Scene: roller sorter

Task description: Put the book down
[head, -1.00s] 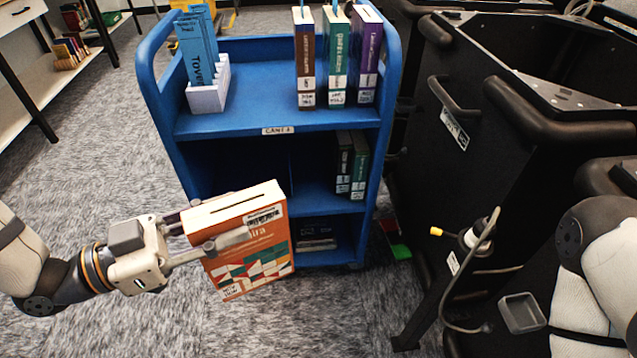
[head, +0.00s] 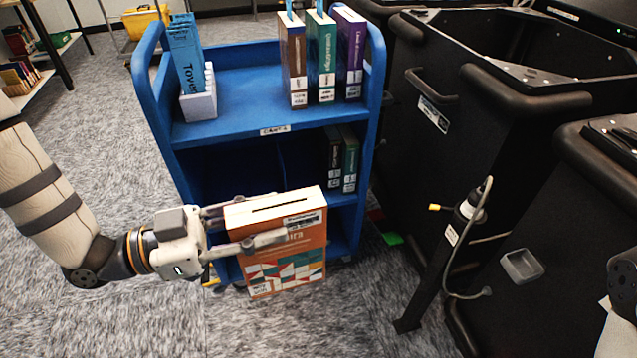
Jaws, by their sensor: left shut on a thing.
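An orange book (head: 288,262) with a patterned cover and white labels is held upright in front of the blue cart. My left gripper (head: 262,225) is shut on the book near its top, with one finger across the front cover and the other behind. The blue cart (head: 245,122) has several shelves. The book hides part of its lower shelves. Of my right arm, only a piece shows at the right edge, and its gripper is out of view.
Three books (head: 322,60) stand on the cart's top shelf, right side. Blue cards (head: 188,55) stand in a white holder (head: 199,98) on its left. Dark books (head: 343,160) stand on the middle shelf. Large black bins (head: 425,160) fill the right. The top shelf's middle is clear.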

